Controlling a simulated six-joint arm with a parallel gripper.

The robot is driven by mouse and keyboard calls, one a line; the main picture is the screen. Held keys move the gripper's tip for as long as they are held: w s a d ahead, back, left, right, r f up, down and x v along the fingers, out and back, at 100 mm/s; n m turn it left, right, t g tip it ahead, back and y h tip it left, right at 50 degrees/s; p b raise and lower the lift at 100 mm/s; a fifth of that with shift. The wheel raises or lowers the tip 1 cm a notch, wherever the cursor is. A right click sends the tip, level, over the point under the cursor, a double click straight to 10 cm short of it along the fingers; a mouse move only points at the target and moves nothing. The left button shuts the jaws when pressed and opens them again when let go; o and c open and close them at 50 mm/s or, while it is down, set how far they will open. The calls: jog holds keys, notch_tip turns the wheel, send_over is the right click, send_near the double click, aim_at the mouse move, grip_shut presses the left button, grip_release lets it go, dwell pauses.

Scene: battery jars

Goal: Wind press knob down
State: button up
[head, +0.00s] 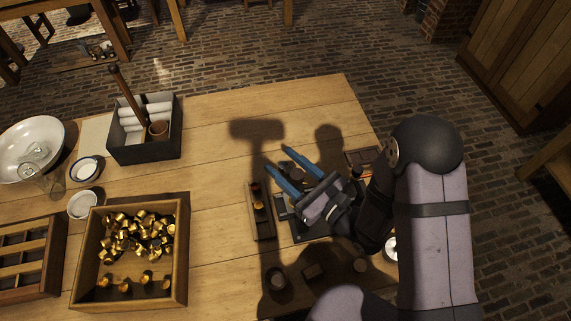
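My gripper (276,159) has two blue fingers that point up and left over the right part of the table. The fingers are apart, with a visible gap between them. A small dark rounded shape (297,174) shows in the gap; it may be the press knob, and I cannot tell if the fingers touch it. A dark metal base (300,232), probably the press, shows in part under my gripper. My gripper and arm hide most of it.
A narrow wooden tray (263,226) with small parts stands just left of my gripper. A wooden box (184,285) of brass caps, a dark caddy (147,149) with white rolls and a white bowl (50,126) stand farther left. The table's far middle is clear.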

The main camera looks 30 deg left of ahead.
aim_at(302, 180)
jog(key=shift+d+f, duration=0.1)
jog(key=shift+d, duration=0.05)
jog(key=shift+d, duration=0.25)
jog(key=shift+b+v, duration=0.9)
jog(key=shift+v, duration=2.4)
jog(key=shift+s, duration=0.1)
